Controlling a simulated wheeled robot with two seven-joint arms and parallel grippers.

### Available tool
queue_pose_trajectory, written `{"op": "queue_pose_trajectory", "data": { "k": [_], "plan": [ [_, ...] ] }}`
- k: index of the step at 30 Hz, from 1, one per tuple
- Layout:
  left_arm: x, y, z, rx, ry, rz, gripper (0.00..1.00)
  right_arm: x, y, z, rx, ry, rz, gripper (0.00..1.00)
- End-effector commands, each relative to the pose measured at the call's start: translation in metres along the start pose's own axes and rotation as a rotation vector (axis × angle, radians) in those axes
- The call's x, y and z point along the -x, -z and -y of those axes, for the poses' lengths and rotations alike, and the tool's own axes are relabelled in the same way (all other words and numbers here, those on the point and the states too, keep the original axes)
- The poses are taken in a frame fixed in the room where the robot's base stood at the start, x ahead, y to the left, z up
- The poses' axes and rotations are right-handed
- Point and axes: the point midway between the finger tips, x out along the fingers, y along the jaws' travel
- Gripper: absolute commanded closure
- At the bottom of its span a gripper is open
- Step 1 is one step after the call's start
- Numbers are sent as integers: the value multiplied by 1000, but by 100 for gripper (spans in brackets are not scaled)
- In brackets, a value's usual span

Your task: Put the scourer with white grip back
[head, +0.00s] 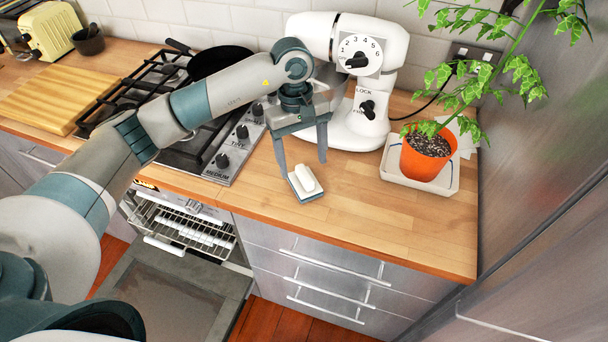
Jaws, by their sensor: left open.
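The scourer with white grip (305,181) lies on the wooden worktop, right of the hob. It has a white grip on top and a dark bluish pad below. My left gripper (302,167) is open, pointing down just above and behind the scourer. One finger is at the scourer's left and the other is at its back right. I cannot tell whether either finger touches it. My right gripper is not in view.
A white stand mixer (345,75) stands close behind the gripper. A plant in an orange pot (427,156) stands on a white tray (440,187) at the right. The oven door (172,295) hangs open below. The worktop in front right is clear.

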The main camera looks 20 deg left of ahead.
Motion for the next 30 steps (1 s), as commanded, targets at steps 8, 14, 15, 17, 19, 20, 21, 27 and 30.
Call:
{"op": "queue_pose_trajectory", "data": {
  "k": [8, 14, 15, 17, 19, 20, 21, 27, 30],
  "plan": [
    [43, 1, 0, -1, -3, -3, 32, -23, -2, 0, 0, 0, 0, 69],
    [59, 0, 0, 0, -1, 0, 32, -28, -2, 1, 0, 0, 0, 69],
    [61, 0, 0, 0, 0, 0, 32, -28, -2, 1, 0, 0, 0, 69],
    [62, 0, 0, 0, 1, 0, 32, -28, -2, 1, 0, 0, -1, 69],
    [63, 0, 0, 0, 1, 0, 32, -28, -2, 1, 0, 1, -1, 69],
    [63, 0, 0, 0, 1, 0, 32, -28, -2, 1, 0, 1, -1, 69],
    [63, 0, 0, 0, 1, 0, 32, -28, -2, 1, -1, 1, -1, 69],
    [63, 0, 0, 0, 0, 0, 32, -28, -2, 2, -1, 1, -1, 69],
    [63, 0, 0, 0, 0, 0, 32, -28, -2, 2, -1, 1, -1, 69]
  ]
}}
